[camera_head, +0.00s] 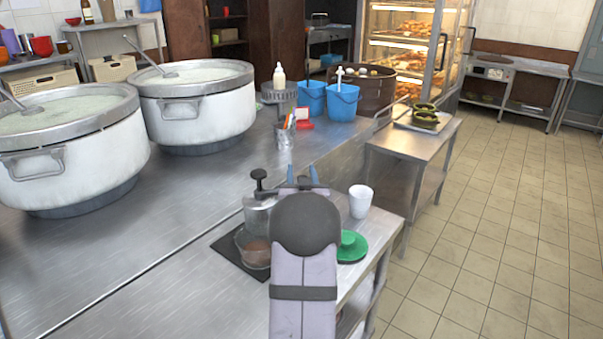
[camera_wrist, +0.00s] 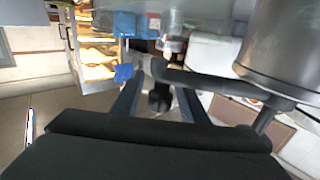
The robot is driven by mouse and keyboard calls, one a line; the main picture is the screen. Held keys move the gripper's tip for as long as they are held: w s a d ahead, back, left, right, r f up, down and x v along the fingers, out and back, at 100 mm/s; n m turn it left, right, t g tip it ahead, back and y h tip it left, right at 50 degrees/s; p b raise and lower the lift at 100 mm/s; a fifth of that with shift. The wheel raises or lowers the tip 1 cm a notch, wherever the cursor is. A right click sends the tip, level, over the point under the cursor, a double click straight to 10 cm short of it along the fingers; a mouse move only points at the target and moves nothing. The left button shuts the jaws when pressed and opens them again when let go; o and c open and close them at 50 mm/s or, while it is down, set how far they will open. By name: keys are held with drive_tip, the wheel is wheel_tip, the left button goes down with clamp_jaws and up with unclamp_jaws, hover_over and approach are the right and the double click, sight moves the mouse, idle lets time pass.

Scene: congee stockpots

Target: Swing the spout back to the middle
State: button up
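My gripper (camera_head: 301,174) is in the middle of the head view, above the counter, its blue-tipped fingers apart. In the wrist view the gripper (camera_wrist: 157,92) also shows spread fingers, with a dark knob-like end (camera_wrist: 160,98) seen between them; I cannot tell whether they touch it. A grey metal dispenser (camera_head: 257,216) with a black knob stands just left of my gripper, over a glass container (camera_head: 252,250). In the wrist view a dark curved bar (camera_wrist: 225,86) runs by a metal cylinder (camera_wrist: 290,45). My arm hides part of this area, and I cannot clearly make out the spout.
A white cup (camera_head: 360,201) and a green round lid (camera_head: 351,247) stand right of my arm. Two big white stockpots (camera_head: 200,117) fill the left counter. A cup of utensils (camera_head: 284,136) and blue buckets (camera_head: 342,104) stand behind. Tiled floor lies open at right.

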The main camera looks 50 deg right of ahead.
clamp_jaws()
drive_tip(key=shift+s+a+m+g+h+b, duration=0.55)
drive_tip(key=shift+s+m+g+h+b, duration=0.3)
drive_tip(key=shift+b, duration=0.3)
drive_tip(key=shift+s+a+r+m+g+h, duration=0.1)
drive_tip(key=shift+s+a+m+g+h, duration=0.3)
drive_tip(key=shift+g, duration=0.4)
drive_tip(key=shift+s+a+r+m+g+h, duration=0.1)
drive_tip(key=shift+s+a+m+g+h, duration=0.25)
drive_tip(key=shift+m+g, duration=0.3)
drive_tip(key=shift+s+f+g, duration=0.1)
drive_tip(key=shift+s+g, duration=0.3)
drive_tip(key=shift+g, duration=0.1)
unclamp_jaws()
drive_tip(key=shift+a, duration=0.1)
